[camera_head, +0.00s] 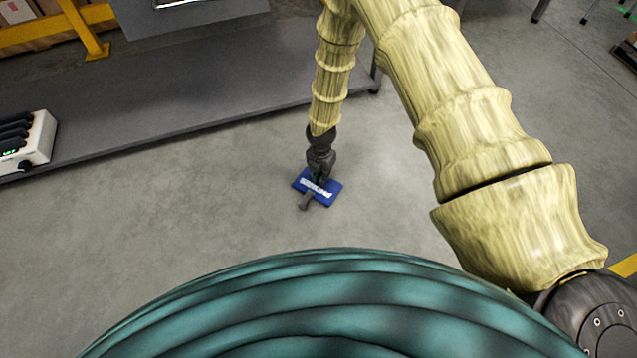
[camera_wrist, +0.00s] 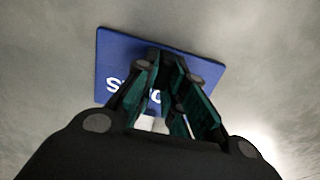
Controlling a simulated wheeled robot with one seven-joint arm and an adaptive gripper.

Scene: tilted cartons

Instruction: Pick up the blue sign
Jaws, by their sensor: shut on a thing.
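The blue sign (camera_head: 329,197) is a small flat blue panel with white lettering, seen near the middle of the head view, over the grey floor. My gripper (camera_head: 318,180) is above it, pointing down, with its fingers at the sign. In the wrist view the sign (camera_wrist: 117,62) lies across the fingertips, and the fingers hide part of its lettering. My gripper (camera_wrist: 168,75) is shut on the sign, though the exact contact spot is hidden. A short grey piece (camera_head: 306,201) shows at the sign's near edge. I cannot tell whether the sign touches the floor.
A long grey low platform (camera_head: 200,105) runs behind the sign. A white device with black items (camera_head: 38,143) stands at its left end. A yellow frame (camera_head: 92,45) is at the top left. Open concrete floor (camera_head: 130,235) surrounds the sign.

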